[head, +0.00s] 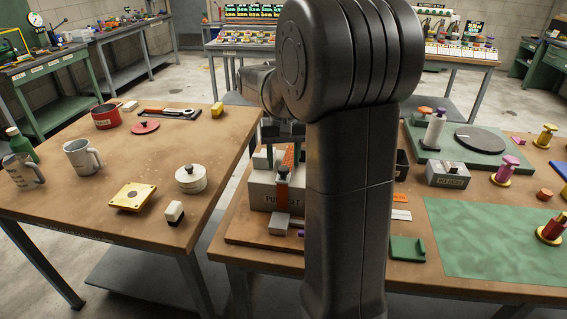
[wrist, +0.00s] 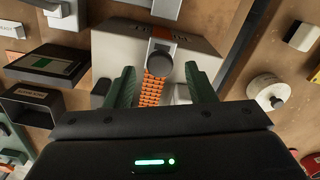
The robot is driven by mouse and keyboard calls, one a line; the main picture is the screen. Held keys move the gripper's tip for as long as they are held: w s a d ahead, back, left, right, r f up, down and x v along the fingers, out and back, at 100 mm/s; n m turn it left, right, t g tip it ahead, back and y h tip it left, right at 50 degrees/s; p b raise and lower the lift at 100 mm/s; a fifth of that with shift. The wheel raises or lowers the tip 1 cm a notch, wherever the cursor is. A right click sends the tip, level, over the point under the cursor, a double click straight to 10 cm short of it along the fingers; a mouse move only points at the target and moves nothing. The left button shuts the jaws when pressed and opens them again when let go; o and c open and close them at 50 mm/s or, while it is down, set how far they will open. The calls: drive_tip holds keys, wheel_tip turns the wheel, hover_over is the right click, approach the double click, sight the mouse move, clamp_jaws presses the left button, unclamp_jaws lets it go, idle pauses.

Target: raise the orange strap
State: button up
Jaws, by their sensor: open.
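The orange strap (wrist: 158,90) shows in the wrist view as a ribbed band running from a dark round knob (wrist: 160,62) towards my gripper. In the head view the strap (head: 288,157) is a narrow strip above the pale grey labelled box (head: 262,192). The box (wrist: 120,50) also shows in the wrist view, behind the strap. My gripper (wrist: 160,72) is open, with one green finger on each side of the strap; I see gaps between fingers and strap. The strap's near end is hidden by the gripper body.
My arm hides much of the right table in the head view. A grey block (head: 279,224) stands in front of the box. A dark open bin (wrist: 45,108) lies left of the fingers in the wrist view. The left table (head: 110,225) holds mugs and small parts.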

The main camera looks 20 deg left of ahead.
drive_tip(key=shift+f, duration=0.85)
drive_tip(key=shift+c, duration=0.3)
clamp_jaws()
drive_tip(key=shift+r, duration=0.15)
